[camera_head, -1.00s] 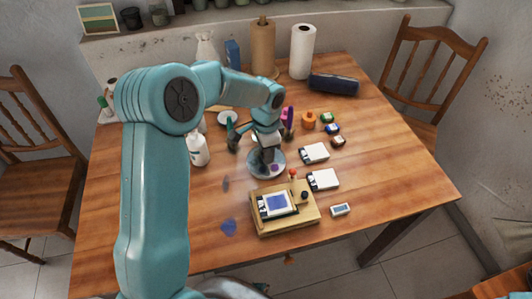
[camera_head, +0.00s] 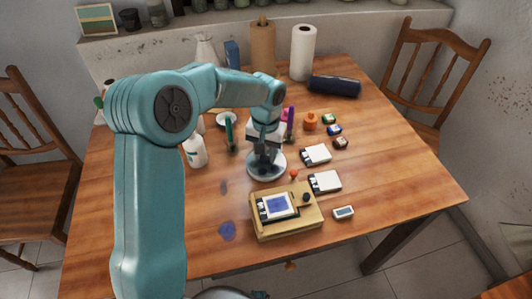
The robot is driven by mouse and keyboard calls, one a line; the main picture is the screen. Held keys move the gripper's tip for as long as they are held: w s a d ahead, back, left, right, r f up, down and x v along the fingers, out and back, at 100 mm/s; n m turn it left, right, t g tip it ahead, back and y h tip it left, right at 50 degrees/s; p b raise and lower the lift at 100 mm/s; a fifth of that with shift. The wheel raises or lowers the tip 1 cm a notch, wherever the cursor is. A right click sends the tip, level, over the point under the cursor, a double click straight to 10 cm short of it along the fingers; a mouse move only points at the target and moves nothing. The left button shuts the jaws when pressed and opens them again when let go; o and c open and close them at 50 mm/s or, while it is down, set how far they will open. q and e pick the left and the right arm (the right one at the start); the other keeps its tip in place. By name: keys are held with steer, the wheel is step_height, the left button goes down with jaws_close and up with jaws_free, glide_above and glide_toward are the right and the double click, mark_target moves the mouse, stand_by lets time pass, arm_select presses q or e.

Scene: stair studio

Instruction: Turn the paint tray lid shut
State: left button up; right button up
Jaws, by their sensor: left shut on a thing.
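A round, pale grey dish (camera_head: 267,177), which looks like the paint tray, stands on the wooden table just behind a wooden box. My left gripper (camera_head: 263,158) comes down over it from above, with its dark fingers at the dish. It is shut on a part there that looks like the tray lid. The fingers and wrist hide most of that part, so I cannot tell how far the lid is turned. My right gripper is not in view.
The wooden box (camera_head: 286,230) with a blue-and-white panel stands in front. White cards (camera_head: 326,182), small coloured jars (camera_head: 334,130) and an orange pot (camera_head: 310,121) lie right. A white bottle (camera_head: 195,151) stands left. Paper rolls (camera_head: 302,52) stand at the back.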

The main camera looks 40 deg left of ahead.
arm_select(q)
steer(key=shift+f+n, duration=0.1)
steer(key=shift+n, duration=0.9)
steer(key=o, duration=1)
steer(key=shift+o, duration=0.2)
step_height(320, 180, up, 16)
steer(key=p, duration=0.1)
steer(key=shift+r+p, duration=0.2)
steer(key=shift+p, duration=0.2)
